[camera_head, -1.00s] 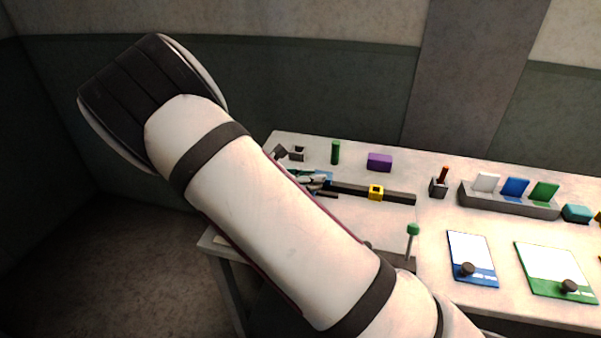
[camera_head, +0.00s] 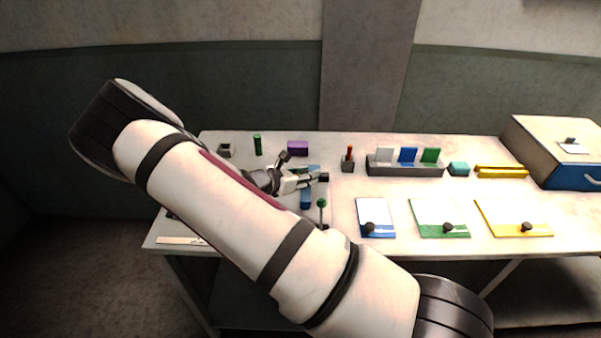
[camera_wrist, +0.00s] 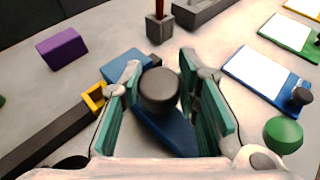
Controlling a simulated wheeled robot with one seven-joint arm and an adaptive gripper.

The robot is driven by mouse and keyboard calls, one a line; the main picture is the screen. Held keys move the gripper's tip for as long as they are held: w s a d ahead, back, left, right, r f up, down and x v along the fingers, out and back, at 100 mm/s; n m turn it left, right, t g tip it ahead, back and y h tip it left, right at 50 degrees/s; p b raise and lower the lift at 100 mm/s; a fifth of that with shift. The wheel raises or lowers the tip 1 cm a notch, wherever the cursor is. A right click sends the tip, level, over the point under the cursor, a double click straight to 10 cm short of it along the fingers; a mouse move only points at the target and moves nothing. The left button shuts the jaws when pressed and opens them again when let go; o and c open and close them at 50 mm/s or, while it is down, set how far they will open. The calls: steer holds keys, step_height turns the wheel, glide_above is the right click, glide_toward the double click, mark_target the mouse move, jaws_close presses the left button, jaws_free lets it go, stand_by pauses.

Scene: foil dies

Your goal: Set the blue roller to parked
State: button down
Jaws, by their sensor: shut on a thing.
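In the wrist view, the blue roller (camera_wrist: 168,132) is a blue carriage lying across a dark rail (camera_wrist: 45,138), with a round dark knob (camera_wrist: 160,90) on top. My gripper (camera_wrist: 160,74) is shut on this knob, one teal-padded finger on each side. A yellow square frame (camera_wrist: 94,98) sits on the rail to the left of the roller. The roller is close to the rail's far right end. In the head view my gripper (camera_head: 318,178) is over the rail, and blue parts of the roller (camera_head: 306,198) show beside it. My arm hides much of the rail there.
A green-knobbed lever (camera_head: 322,204) stands just in front of my gripper. A purple block (camera_head: 298,148), a green cylinder (camera_head: 257,145) and a red-handled stick in a holder (camera_head: 348,160) stand behind. A card rack (camera_head: 405,168) and knobbed plates (camera_head: 376,218) lie to the right.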

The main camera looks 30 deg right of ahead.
steer(key=shift+s+d, duration=0.25)
steer(key=c, duration=1.2)
jaws_free()
steer(key=shift+w+a, duration=0.1)
steer(key=shift+a, duration=0.05)
steer(key=shift+a+r, duration=0.15)
steer(key=shift+a, duration=0.1)
steer(key=v, duration=1.1)
steer(key=shift+a, duration=0.1)
steer(key=shift+r, duration=0.1)
